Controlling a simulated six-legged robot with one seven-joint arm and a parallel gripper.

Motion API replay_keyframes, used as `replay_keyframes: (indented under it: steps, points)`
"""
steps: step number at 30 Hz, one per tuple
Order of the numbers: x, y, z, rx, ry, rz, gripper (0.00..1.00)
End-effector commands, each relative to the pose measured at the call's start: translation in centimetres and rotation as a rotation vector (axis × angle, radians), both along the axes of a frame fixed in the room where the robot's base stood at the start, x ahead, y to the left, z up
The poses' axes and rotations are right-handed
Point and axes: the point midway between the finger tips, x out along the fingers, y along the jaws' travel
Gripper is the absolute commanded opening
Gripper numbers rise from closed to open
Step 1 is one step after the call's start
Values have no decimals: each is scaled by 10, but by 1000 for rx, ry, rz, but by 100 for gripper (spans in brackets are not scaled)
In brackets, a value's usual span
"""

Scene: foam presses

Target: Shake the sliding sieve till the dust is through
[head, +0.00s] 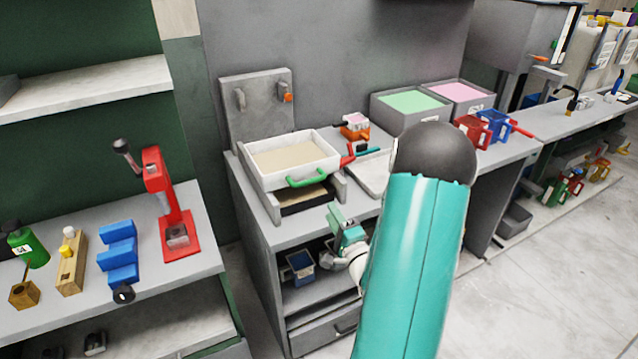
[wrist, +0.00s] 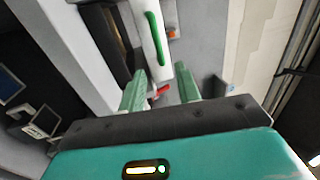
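The sliding sieve (head: 333,163) is a white box on a grey stand on the bench. A flat layer of pale tan dust (head: 290,156) covers its inside. A green handle (head: 308,179) is on its front wall; the handle also shows in the wrist view (wrist: 156,38). Under the sieve is a dark opening (head: 303,200); what lies in it is hard to make out. My gripper (head: 335,214) is in front of the bench, lower than the handle and to its right, apart from it. In the wrist view its two green fingers (wrist: 160,78) are spread with nothing held between them.
A red-handled tool (head: 349,154) is at the sieve's right, beside a pale tray (head: 370,172). Grey bins with green (head: 412,102) and pink (head: 462,92) contents stand behind. A red press (head: 170,205) is on the left bench.

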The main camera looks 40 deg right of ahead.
Motion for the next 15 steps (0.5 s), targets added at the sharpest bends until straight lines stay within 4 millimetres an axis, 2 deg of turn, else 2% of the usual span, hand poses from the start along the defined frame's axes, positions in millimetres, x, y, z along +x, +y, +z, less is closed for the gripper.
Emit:
replay_keyframes:
  steps: [5,15]
  points:
    - [23,-3,5,-1,-3,8,33]
    - [84,-22,18,-1,-3,6,33]
